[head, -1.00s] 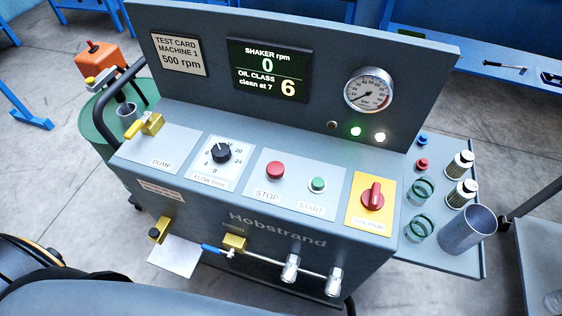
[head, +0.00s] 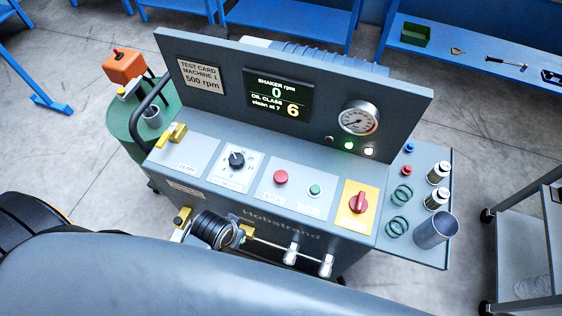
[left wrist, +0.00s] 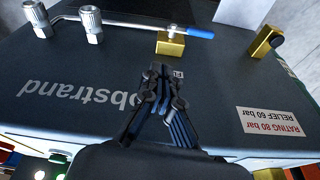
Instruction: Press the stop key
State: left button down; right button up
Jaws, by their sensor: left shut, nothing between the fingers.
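The stop key is a round red button (head: 281,177) on a pale plate on the machine's sloped panel, left of the green start button (head: 314,190). My left gripper shows in the left wrist view (left wrist: 160,72), shut and empty, with its fingers in front of the machine's dark front face. In the head view only a dark part of that wrist shows, below the panel's front edge and lower left of the red button, apart from it. Its fingertips are hard to make out there. My right gripper is not in view.
The display (head: 278,95) reads 0 rpm and oil class 6. A black knob (head: 237,160), yellow pump lever (head: 172,135) and red rotary switch (head: 359,203) share the panel. A blue-handled valve (left wrist: 187,31) and pipe fittings project from the front face.

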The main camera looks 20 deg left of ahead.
pick_arm(q)
jog(key=w+d+r+m+t+p, duration=0.1)
jog(key=w+r+p, duration=0.1)
jog(key=r, duration=0.7)
jog(key=w+d+r+m+t+p, duration=0.1)
jog(key=w+r+p, duration=0.1)
jog(key=r, duration=0.6)
jog(key=w+d+r+m+t+h, duration=0.1)
jog(key=w+d+m+h, duration=0.1)
jog(key=w+m, duration=0.3)
jog(key=w+d+r+m+t+h, duration=0.1)
jog(key=w+d+r+m+t, duration=0.1)
jog(key=w+m, duration=0.3)
jog(key=w, duration=0.2)
jog(key=shift+w+d+h, duration=0.2)
jog(key=shift+w+h, duration=0.15)
jog(key=shift+h, duration=0.05)
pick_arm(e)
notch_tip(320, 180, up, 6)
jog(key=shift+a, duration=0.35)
pick_arm(q)
jog(key=shift+r, duration=0.15)
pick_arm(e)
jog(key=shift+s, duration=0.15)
